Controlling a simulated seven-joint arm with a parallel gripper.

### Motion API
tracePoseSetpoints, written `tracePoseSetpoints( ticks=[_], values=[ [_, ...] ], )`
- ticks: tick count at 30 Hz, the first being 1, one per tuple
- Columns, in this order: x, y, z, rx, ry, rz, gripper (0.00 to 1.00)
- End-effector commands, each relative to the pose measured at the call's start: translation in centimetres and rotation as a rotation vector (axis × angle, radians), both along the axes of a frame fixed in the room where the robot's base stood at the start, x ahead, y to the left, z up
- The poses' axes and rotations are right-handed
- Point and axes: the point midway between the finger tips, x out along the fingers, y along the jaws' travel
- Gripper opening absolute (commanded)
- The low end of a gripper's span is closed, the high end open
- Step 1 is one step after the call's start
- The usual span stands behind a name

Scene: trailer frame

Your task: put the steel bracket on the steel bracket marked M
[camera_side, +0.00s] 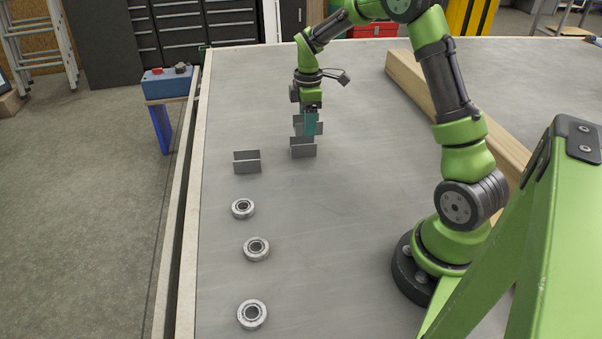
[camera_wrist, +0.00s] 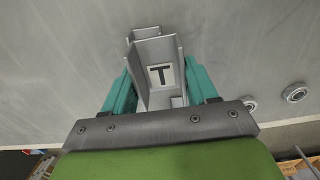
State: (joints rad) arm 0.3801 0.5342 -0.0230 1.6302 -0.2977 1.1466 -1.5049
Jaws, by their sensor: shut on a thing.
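My gripper (camera_side: 310,124) points down with its teal fingers shut on a grey steel bracket (camera_side: 298,122). In the wrist view this bracket (camera_wrist: 155,50) is a channel with upright walls between the teal fingers (camera_wrist: 162,88), and a plate marked T shows in it. Another steel bracket (camera_side: 303,149) stands on the table directly below the held one. I cannot tell whether the two touch. A further steel bracket (camera_side: 246,162) stands to the left. No M mark is readable in either view.
Three round bearings (camera_side: 243,208) (camera_side: 256,249) (camera_side: 252,314) lie in a line on the grey table (camera_side: 340,230), nearer the camera. A wooden beam (camera_side: 430,95) lies to the right. The table's left edge runs beside the parts; the middle is clear.

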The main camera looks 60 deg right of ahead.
Motion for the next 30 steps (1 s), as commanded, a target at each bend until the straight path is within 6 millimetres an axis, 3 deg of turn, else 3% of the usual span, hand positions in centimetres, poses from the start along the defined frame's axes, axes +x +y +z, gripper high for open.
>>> tracePoseSetpoints(
  ticks=[9, 16, 27, 28, 30],
  values=[
    [2.2, -0.9, -0.3, -0.002, -0.001, 0.002, 0.14],
    [2.0, -0.8, -3.6, 0.0, 0.0, 0.001, 0.14],
    [2.0, -0.8, -4.0, -0.001, -0.001, 0.001, 0.14],
    [2.0, -0.8, -4.0, 0.0, 0.0, 0.001, 0.61],
    [2.0, -0.8, -4.0, 0.0, 0.0, 0.001, 0.71]
  ],
)
